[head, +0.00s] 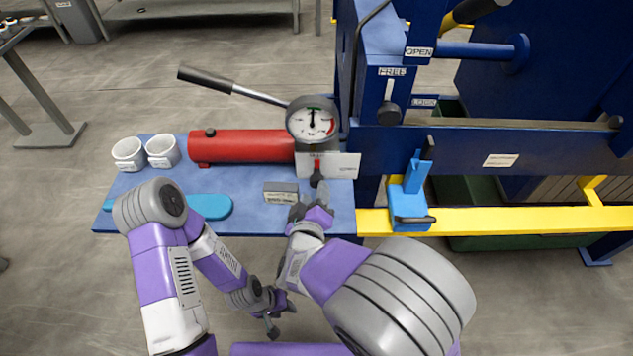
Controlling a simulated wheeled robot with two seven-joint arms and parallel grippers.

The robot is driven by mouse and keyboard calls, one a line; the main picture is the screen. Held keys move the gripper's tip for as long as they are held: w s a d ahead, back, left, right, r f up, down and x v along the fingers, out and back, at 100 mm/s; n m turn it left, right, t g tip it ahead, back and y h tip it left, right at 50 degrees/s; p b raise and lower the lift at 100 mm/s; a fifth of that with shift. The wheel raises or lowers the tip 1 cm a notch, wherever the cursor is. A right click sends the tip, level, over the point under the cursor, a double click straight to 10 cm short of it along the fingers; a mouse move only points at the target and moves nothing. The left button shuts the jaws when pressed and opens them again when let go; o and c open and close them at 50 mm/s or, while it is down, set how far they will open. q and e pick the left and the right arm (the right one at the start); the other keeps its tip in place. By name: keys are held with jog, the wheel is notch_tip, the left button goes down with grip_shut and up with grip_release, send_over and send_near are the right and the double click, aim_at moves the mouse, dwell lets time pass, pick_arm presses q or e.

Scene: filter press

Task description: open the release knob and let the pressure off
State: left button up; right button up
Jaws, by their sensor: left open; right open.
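The red hand pump (243,146) lies on the blue bench, with a long lever (232,87) reaching up to the left. A round pressure gauge (311,120) stands at its right end, with its needle pointing roughly up. Below the gauge, in front of a white label plate (345,165), is a small release knob (317,179) with a red part above it. My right gripper (310,202) is open, its fingertips close below the knob; I cannot tell whether they touch it. My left gripper (277,318) is open and empty, low in front of the bench.
A small grey block (281,192) lies just left of my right gripper. Two white cups (163,151) and a blue flat tool (210,206) are on the bench (340,215). The blue press frame (480,145) with a yellow rail (500,220) stands to the right.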

aim_at(316, 188)
jog(key=b+x, duration=0.1)
jog(key=x, duration=0.3)
jog(key=shift+f, duration=0.15)
jog(key=shift+w+b, duration=0.3)
jog(key=shift+w, duration=0.05)
jog(key=shift+c, duration=0.3)
jog(key=c, duration=0.7)
